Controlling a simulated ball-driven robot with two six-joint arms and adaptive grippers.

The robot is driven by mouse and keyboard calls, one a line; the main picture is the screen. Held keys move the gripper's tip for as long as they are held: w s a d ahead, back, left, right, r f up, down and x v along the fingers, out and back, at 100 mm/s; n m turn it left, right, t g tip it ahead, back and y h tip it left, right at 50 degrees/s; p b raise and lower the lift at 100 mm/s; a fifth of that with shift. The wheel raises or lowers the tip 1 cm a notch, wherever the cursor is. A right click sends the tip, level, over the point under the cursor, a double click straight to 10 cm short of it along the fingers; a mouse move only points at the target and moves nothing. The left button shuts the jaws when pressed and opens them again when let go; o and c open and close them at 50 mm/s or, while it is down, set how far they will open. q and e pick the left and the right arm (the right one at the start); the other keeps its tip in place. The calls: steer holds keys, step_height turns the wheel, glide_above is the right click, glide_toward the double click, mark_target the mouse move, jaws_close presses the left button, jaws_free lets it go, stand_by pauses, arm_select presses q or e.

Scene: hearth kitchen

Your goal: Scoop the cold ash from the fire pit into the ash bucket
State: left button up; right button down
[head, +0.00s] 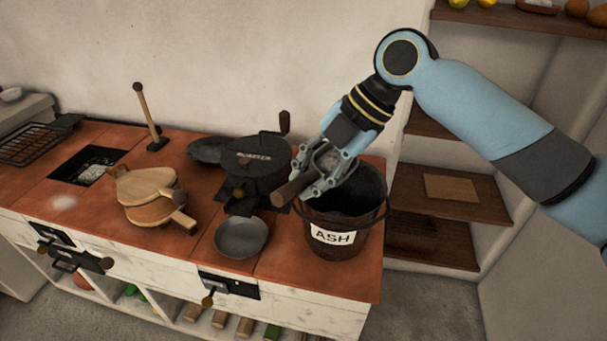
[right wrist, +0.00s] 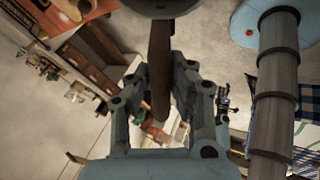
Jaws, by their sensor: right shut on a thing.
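The ash bucket (head: 347,241), dark with a white "ASH" label, stands upright at the right end of the counter. My right gripper (head: 318,184) is above its left rim, shut on a brown wooden handle (head: 292,191). In the right wrist view the handle (right wrist: 160,65) runs between the fingers toward a dark part (right wrist: 160,8) at the top edge. I take this for the scoop; its pan is not clear in the head view. The fire pit (head: 88,166) is a square opening at the left, with pale ash in it. My left gripper is out of view.
A black roaster (head: 252,180) with a crank stands left of the bucket, a grey bowl (head: 241,238) in front of it. Wooden bellows (head: 150,195) lie beside the pit. A wooden-handled tool (head: 148,115) stands behind. A pale patch (head: 64,203) marks the counter (head: 190,262).

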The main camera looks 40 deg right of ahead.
arm_select(q)
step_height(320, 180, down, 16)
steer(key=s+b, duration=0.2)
steer(key=b, duration=1.3)
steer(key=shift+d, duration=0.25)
arm_select(e)
steer(key=shift+s+d+f+n+t+y, duration=0.15)
steer(key=shift+s+f+n+t+y, duration=0.4)
steer(key=shift+t, duration=0.8)
steer(key=shift+s+d+f+n+t+y, duration=0.1)
steer(key=shift+s+f+n+t+y, duration=0.15)
steer(key=shift+s+f+t+y, duration=0.7)
steer(key=shift+s+d+f+n+t+y, duration=0.3)
steer(key=shift+f+t, duration=0.5)
steer(key=shift+t, duration=1)
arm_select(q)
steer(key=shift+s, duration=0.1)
arm_select(e)
steer(key=shift+w+a+r, duration=0.1)
steer(key=shift+w+a, duration=0.05)
